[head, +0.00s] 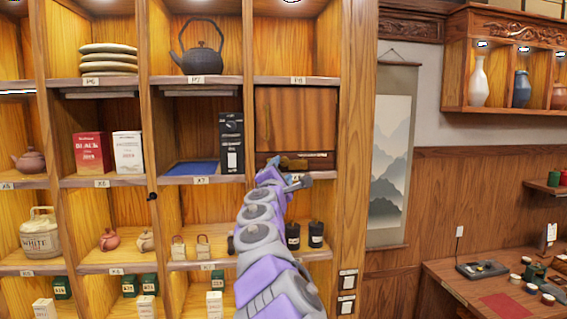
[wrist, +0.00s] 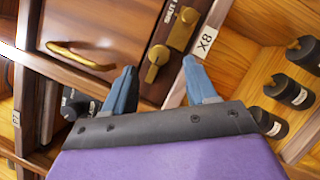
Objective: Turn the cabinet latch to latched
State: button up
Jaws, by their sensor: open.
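The wooden cabinet door (head: 295,115) fills a shelf compartment right of center in the head view; it also shows at upper left in the wrist view (wrist: 100,22). A brass latch piece (wrist: 155,63) with a round end stands on the dark strip beside the door, tilted in the picture. A second brass plate (wrist: 182,28) sits beyond it, apart from it. My gripper (wrist: 159,66) is open and empty. Its blue fingertips lie either side of the latch's line; whether they touch it cannot be told. In the head view my gripper (head: 288,174) is at the compartment's lower edge.
A curved brass handle (wrist: 80,55) is on the door. A label reading X8 (wrist: 205,42) is on the shelf edge. Black canisters (wrist: 290,92) stand in the compartment below. A black box (head: 231,142) stands left of the door.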

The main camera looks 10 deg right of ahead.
aim_at(284, 163)
jog(key=shift+p+x, duration=0.75)
jog(key=shift+x, duration=1.1)
jog(key=shift+p+x, duration=0.3)
jog(key=shift+x, duration=0.5)
jog(key=shift+a, duration=0.1)
jog(key=c, duration=1.1)
